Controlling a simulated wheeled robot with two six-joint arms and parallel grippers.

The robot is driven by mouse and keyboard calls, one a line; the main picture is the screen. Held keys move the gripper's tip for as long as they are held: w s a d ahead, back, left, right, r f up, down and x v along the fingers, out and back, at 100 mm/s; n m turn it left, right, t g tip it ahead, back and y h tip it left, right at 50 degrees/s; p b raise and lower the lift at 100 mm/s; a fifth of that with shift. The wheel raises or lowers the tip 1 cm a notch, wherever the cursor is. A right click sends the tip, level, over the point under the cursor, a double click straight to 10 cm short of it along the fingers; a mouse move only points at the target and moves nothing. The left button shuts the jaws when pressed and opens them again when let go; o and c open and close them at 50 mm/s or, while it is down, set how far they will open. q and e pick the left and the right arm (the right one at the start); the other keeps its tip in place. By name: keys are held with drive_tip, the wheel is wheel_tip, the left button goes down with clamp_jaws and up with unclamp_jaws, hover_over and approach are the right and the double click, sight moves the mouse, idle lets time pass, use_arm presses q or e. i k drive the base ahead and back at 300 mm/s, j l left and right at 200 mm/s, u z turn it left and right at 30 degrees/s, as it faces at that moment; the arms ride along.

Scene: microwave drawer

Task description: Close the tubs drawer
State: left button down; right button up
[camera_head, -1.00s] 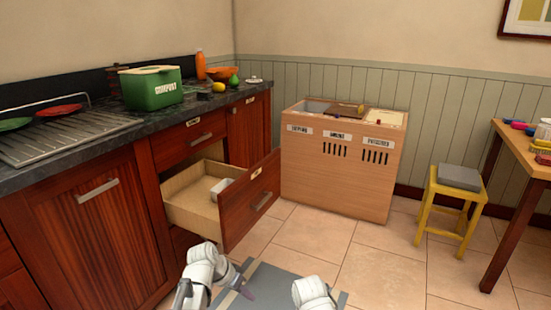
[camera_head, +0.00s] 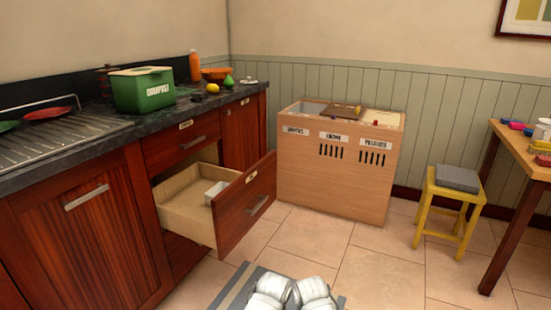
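The open drawer (camera_head: 186,205) is pulled out from the dark red wooden counter, below a shut upper drawer. Its red front panel (camera_head: 240,200) has a metal handle (camera_head: 257,205) and a small label near its top edge. A small white tub (camera_head: 215,189) lies inside, close to the front panel. My two white arms show at the bottom middle of the view, close together and apart from the drawer. My grippers are not visible.
A shut upper drawer (camera_head: 183,137) and cupboard door (camera_head: 88,205) flank the open drawer. A wooden bin cabinet (camera_head: 335,170) stands beyond it. A yellow stool (camera_head: 447,215) and table (camera_head: 530,160) are at the right. A grey mat (camera_head: 235,288) lies below; the tiled floor (camera_head: 375,255) between is clear.

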sight(180, 200)
drive_tip(key=i+z, duration=0.2)
drive_tip(key=i, duration=0.3)
drive_tip(key=i+j+z, duration=0.2)
drive_tip(key=i, duration=0.3)
drive_tip(key=i+j+z, duration=0.15)
drive_tip(key=i, duration=0.3)
